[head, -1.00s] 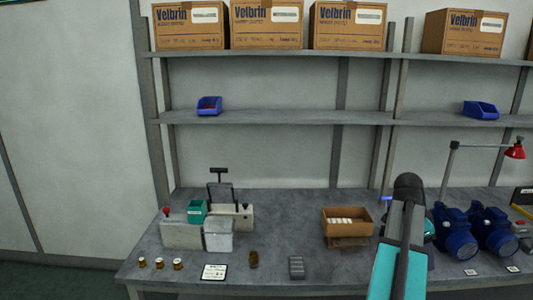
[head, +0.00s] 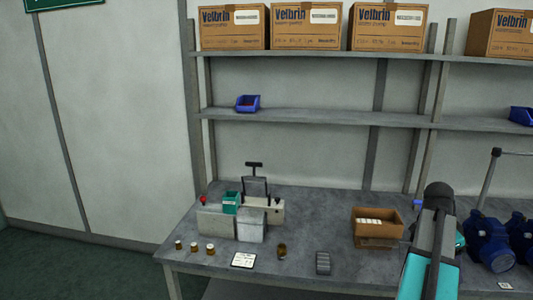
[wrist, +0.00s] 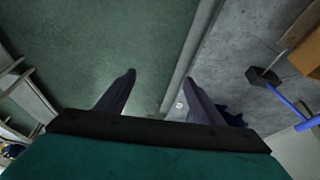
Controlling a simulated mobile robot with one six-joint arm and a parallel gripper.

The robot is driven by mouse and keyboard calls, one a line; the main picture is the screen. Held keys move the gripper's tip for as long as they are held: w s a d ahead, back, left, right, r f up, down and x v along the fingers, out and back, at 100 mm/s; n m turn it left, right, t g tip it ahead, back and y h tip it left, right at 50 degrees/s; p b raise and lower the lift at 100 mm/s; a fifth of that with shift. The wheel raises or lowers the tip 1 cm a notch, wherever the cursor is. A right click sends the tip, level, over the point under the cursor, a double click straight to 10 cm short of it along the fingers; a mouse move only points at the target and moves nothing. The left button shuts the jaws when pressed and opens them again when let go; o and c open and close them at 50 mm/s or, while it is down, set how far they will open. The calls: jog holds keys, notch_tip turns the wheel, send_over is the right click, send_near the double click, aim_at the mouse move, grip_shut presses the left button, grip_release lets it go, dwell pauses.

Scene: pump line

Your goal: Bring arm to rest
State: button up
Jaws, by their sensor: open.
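My gripper (wrist: 160,75) shows in the wrist view with its two dark fingers apart and nothing between them. Behind the gap are the green floor (wrist: 110,35) and the grey edge of the workbench (wrist: 195,50). In the head view my arm rises at the lower right in front of the workbench (head: 310,210). The gripper itself cannot be made out there.
A cardboard box (head: 378,241) with white items stands left of my arm. Blue pumps (head: 490,245) are at right. A grey fixture (head: 249,228), a green bin (head: 231,198), small jars (head: 194,247) and a card (head: 243,260) are on the left. Floor (head: 70,270) left of the bench is clear.

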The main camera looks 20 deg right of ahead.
jog(key=w+a+f+n+y, duration=0.1)
jog(key=w+a+f+n, duration=0.3)
jog(key=w+a+f, duration=0.9)
jog(key=w+a+f+n+g+y, duration=0.15)
jog(key=a+f+n, duration=0.25)
jog(key=a+f, duration=1.2)
jog(key=s+a+f+n+g, duration=0.1)
jog(key=s+a+f+n, duration=0.2)
jog(key=a+f, duration=0.5)
jog(key=s+a+f+n+g, duration=0.1)
jog(key=s+a+f+n, duration=0.1)
jog(key=a+f, duration=0.5)
jog(key=s+a+f+n, duration=0.4)
jog(key=s+a+n, duration=0.1)
jog(key=s+a, duration=0.1)
jog(key=s+a+f+n+y, duration=0.1)
jog(key=s+a+f+n, duration=0.3)
jog(key=s+a+n, duration=0.2)
jog(key=s+a, duration=0.1)
jog(key=a, duration=0.1)
jog(key=shift+s+a+f, duration=0.15)
jog(key=shift+s+a, duration=0.1)
jog(key=shift+a, duration=0.15)
